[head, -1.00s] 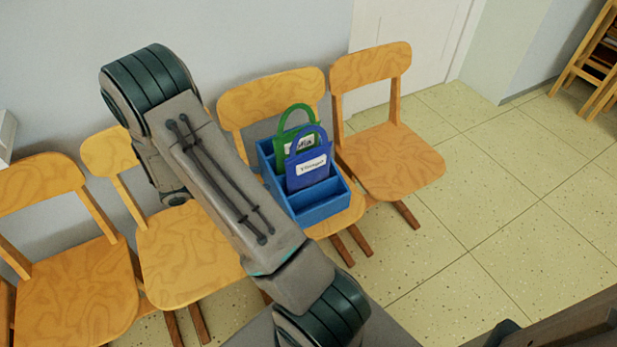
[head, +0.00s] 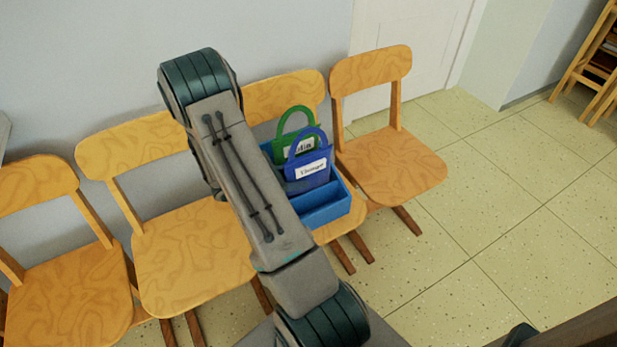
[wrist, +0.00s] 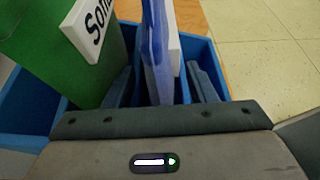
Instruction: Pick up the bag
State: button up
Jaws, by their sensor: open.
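A blue bag (head: 308,168) with a looped handle and a white name label stands in a blue divided box (head: 325,213) on a chair. A green bag (head: 297,122) with its own label stands just behind it in the same box. In the wrist view the blue bag (wrist: 157,55) is seen edge-on, between the two fingers of my gripper (wrist: 160,82). The fingers are open, one on each side of it, with the green bag (wrist: 60,55) to the left. In the head view my gripper is hidden behind my arm.
The box sits on a wooden chair (head: 290,92) in a row along the wall. An empty chair (head: 390,160) stands to its right and another empty chair (head: 190,255) to its left. Tiled floor (head: 490,210) is clear at the right.

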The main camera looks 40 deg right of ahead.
jog(key=shift+s+d+f, duration=0.15)
jog(key=shift+d+f, duration=0.05)
jog(key=shift+d, duration=0.2)
grip_shut()
jog(key=shift+r, duration=0.1)
notch_tip(320, 180, up, 18)
jog(key=p, duration=0.4)
